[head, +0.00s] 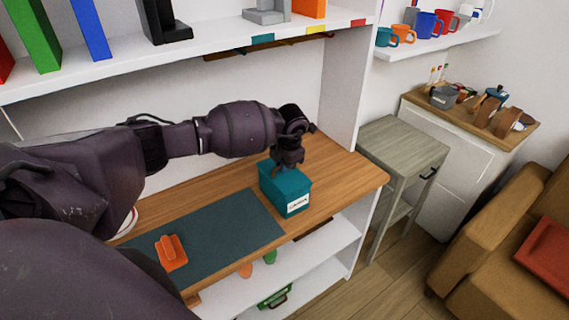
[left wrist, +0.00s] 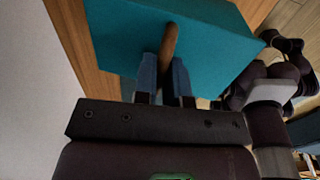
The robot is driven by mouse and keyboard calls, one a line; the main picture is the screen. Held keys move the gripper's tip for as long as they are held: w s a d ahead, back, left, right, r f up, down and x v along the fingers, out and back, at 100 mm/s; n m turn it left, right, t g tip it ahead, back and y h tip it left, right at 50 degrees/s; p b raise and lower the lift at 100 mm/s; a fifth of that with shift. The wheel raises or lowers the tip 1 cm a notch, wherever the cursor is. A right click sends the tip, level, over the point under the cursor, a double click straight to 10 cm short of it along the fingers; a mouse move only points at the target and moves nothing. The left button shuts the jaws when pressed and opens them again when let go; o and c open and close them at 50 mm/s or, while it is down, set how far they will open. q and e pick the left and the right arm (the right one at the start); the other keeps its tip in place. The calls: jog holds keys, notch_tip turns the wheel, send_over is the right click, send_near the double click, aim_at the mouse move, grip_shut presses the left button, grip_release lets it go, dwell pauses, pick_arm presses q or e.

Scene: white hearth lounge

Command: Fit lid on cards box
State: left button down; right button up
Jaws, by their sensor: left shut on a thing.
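The teal cards box (head: 297,197) with a white label on its front stands on the wooden desk, at the right end of the dark mat. My left gripper (head: 286,170) reaches down over its top. In the left wrist view, the fingers of my left gripper (left wrist: 167,80) are shut on the wooden handle (left wrist: 170,45) of the teal lid (left wrist: 215,35). In the head view the lid lies at the top of the box; the gripper partly hides it, and I cannot tell if it is fully seated. My right gripper is not in view.
An orange piece with a raised grip (head: 171,252) lies on the dark green mat (head: 215,232). A white shelf with blocks (head: 200,55) hangs above the desk. A grey side table (head: 403,147) stands right of the desk. The desk's right end (head: 345,178) is bare.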

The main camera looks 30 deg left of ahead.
pick_arm(q)
jog(key=c, duration=1.1)
grip_release()
notch_tip(320, 180, up, 11)
jog(key=d, duration=0.2)
jog(key=shift+s+f, duration=0.2)
jog(key=shift+s, duration=0.25)
